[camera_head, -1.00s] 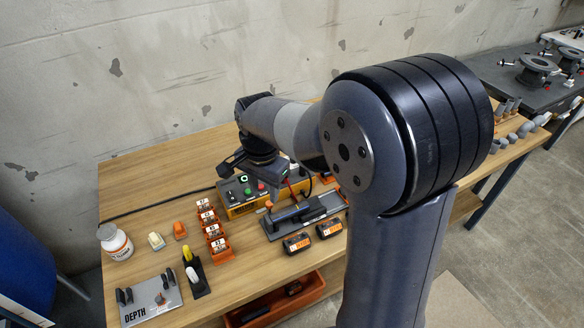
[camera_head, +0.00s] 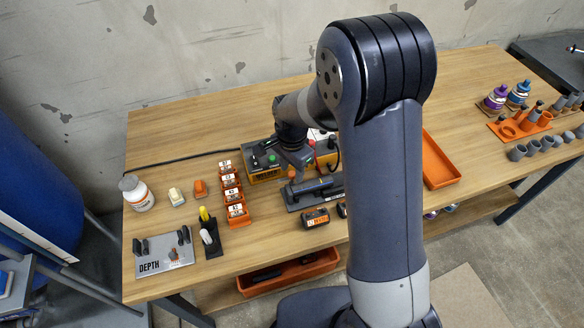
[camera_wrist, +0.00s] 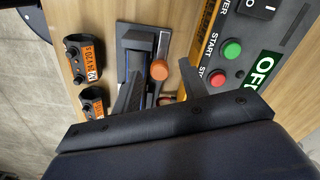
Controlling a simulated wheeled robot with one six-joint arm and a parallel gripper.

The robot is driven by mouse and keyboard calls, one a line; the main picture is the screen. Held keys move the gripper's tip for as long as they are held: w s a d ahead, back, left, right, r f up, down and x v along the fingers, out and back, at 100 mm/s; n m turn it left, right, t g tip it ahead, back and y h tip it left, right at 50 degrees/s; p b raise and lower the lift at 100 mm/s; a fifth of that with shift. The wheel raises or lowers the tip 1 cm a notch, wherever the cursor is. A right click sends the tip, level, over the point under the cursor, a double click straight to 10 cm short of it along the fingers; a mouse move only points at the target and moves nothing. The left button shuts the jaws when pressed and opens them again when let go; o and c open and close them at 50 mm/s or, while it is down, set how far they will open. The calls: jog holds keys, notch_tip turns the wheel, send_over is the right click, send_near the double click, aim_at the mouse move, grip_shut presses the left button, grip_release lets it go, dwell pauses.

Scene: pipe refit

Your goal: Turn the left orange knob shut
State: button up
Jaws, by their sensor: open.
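A round orange knob (camera_head: 291,174) stands at the left end of a dark grey fixture (camera_head: 318,195) on the bench. It also shows in the wrist view (camera_wrist: 159,69), which looks down on its top. A second orange part (camera_wrist: 166,100) lies below it in the wrist view, mostly hidden by my gripper. My gripper (camera_wrist: 160,75) is open, with one dark finger on each side of the first knob. Contact between the fingers and the knob cannot be made out. In the head view my gripper (camera_head: 298,158) is close above the knob, partly merged with the arm.
A yellow control box with green (camera_wrist: 232,49) and red (camera_wrist: 217,78) buttons stands close behind the fixture. Batteries (camera_head: 315,217) lie in front of it. Orange bins (camera_head: 231,195) stand to its left. An orange tray (camera_head: 440,160) is at the right.

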jog(key=shift+f, duration=0.3)
grip_shut()
dwell(0.3)
